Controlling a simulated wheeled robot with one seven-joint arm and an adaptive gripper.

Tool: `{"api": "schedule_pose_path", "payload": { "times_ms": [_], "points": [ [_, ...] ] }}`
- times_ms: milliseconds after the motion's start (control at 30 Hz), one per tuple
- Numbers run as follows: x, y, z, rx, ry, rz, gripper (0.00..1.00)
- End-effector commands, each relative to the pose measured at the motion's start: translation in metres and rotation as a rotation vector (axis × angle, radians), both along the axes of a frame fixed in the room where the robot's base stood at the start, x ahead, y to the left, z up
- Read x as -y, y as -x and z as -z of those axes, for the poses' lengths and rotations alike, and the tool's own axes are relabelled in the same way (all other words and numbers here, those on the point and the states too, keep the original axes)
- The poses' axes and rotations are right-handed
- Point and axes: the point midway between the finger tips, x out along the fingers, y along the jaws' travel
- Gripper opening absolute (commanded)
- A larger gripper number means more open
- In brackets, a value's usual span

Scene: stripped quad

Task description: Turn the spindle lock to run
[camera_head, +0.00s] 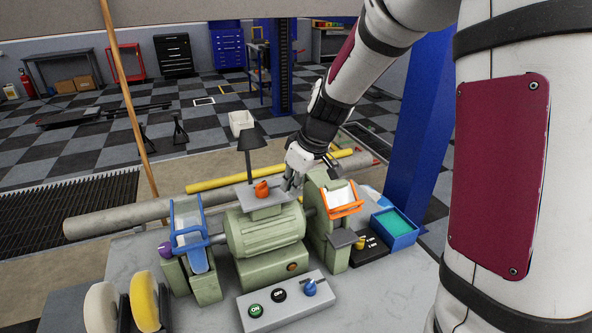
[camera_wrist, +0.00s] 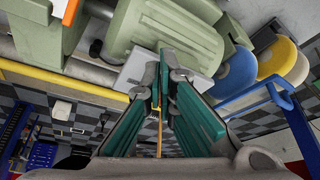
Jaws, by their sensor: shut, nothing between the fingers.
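A bench grinder (camera_head: 265,232) with a pale green body stands on the grey bench. A black box (camera_head: 372,249) with white lettering and a yellow knob (camera_head: 360,243) sits at its right. A grey control box (camera_head: 288,303) in front carries a green ON button, a black OFF button and a blue knob (camera_head: 310,287). The lettering beside the yellow and blue knobs is too small to read, so I cannot tell which is the spindle lock. My gripper (camera_head: 288,186) is shut and empty behind the motor. In the wrist view its teal fingers (camera_wrist: 163,58) are close together near the motor.
An orange knob (camera_head: 262,188) sits on a grey plate above the motor, beside a dark lamp (camera_head: 250,143). Blue and orange guards flank the motor. A blue tray (camera_head: 397,228) stands at the right. Yellow and white wheels (camera_head: 144,300) stand front left.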

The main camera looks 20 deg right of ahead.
Motion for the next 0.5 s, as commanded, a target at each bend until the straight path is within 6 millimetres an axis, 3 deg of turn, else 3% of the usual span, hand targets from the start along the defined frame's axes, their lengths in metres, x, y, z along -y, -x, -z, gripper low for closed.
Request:
{"api": "schedule_pose_path", "payload": {
  "times_ms": [100,300,500],
  "points": [
    [-0.006,-0.008,0.018,-0.001,0.0,-0.004,0.0],
    [-0.019,-0.031,0.016,0.001,0.001,-0.003,0.0],
    [-0.023,-0.039,0.016,-0.001,0.001,-0.001,0.0]
  ]
}}
